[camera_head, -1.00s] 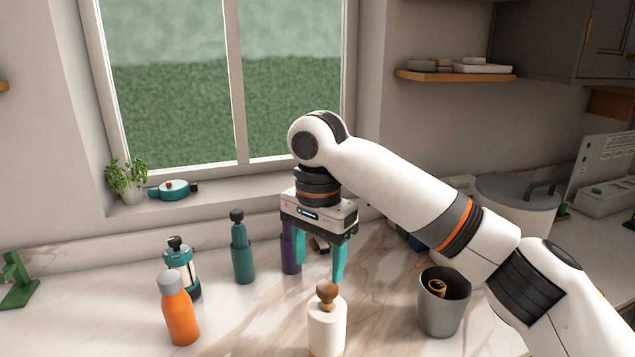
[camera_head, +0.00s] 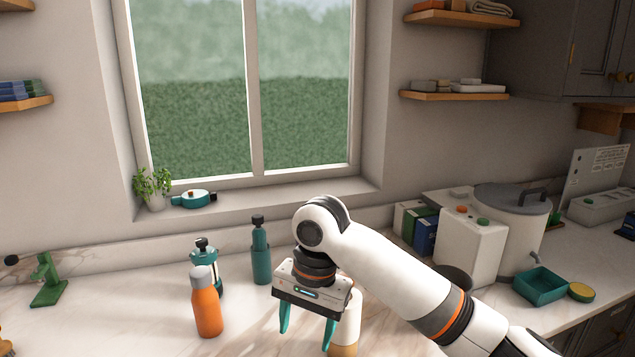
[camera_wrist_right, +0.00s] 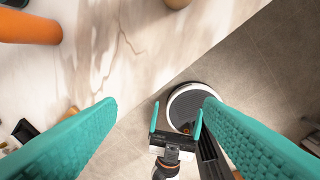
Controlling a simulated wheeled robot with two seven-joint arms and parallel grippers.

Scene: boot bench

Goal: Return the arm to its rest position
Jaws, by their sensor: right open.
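My right arm (camera_head: 390,280) reaches in from the lower right in the head view, over the marble counter. Its gripper (camera_head: 305,343) points down with its teal fingers apart and nothing between them. It is in front of a cream bottle (camera_head: 346,325), which it partly hides. In the right wrist view the fingers (camera_wrist_right: 160,106) are also apart and empty, above the counter's edge. My left gripper (camera_wrist_right: 176,118) shows below in that view, beyond the counter edge, with its fingers apart and empty. The left arm is not in the head view.
An orange bottle (camera_head: 207,310), a teal and white press (camera_head: 204,256) and a teal bottle (camera_head: 260,255) stand left of the right gripper. A dark grey cup (camera_head: 456,277) is partly behind the arm. A white dispenser (camera_head: 470,245) and teal tray (camera_head: 540,286) are at right.

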